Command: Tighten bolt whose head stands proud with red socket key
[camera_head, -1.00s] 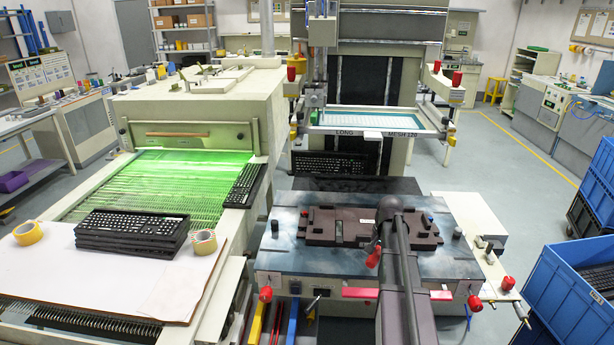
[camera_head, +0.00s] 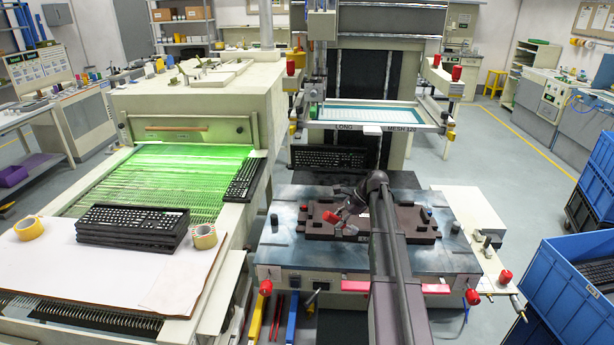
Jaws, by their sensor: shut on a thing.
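My gripper (camera_head: 343,216) is shut on the red socket key (camera_head: 331,217). It holds the key over the left half of the dark brown fixture (camera_head: 408,236) on the machine's blue-grey table. Red parts of the key show on both sides of the fingers. The gap between the key and the fixture cannot be judged. The bolt heads are too small to make out, and I cannot tell which one stands proud. My arm covers part of the fixture's middle.
The metal table (camera_head: 285,255) around the fixture is mostly clear, with small knobs near its edges. The screen frame (camera_head: 372,128) stands behind it. A black keyboard (camera_head: 328,158) lies between them. Stacked keyboards (camera_head: 132,228) lie on the left conveyor. A blue crate (camera_head: 560,300) stands at right.

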